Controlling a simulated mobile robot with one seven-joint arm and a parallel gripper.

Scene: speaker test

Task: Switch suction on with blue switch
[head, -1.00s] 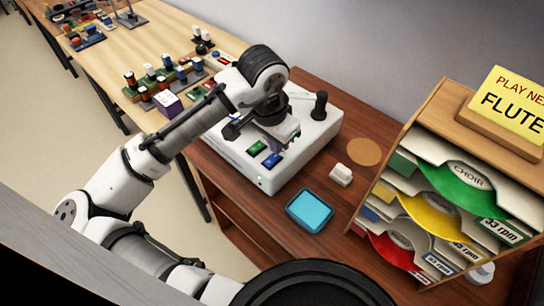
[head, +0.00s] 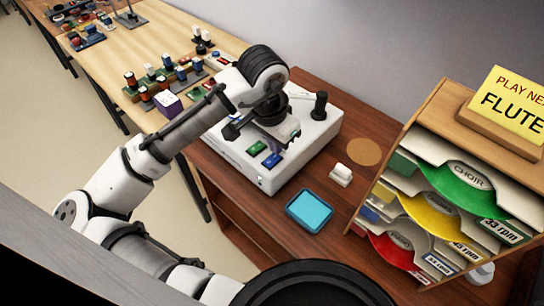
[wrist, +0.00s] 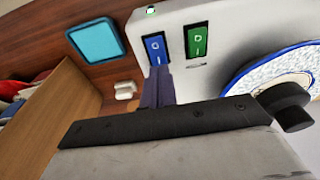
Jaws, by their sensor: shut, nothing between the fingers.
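The white machine (head: 310,140) stands on the brown desk. Its front panel carries a blue switch (head: 272,160) and a green switch (head: 256,147) side by side. In the wrist view the blue switch (wrist: 154,48) is left of the green switch (wrist: 197,40); both have white marks. My gripper (head: 276,157) is shut and empty, with its fingertips at the blue switch. In the wrist view the fingers (wrist: 159,72) reach the near end of the blue switch and cover a little of it. I cannot tell whether they touch it or which way it is tipped.
A small greenish light (head: 261,178) shows on the machine's front. A blue square tray (head: 310,210) and a white block (head: 341,174) lie on the desk in front. A wooden rack of record sleeves (head: 440,200) stands at right. A round disc (wrist: 285,75) sits on the machine.

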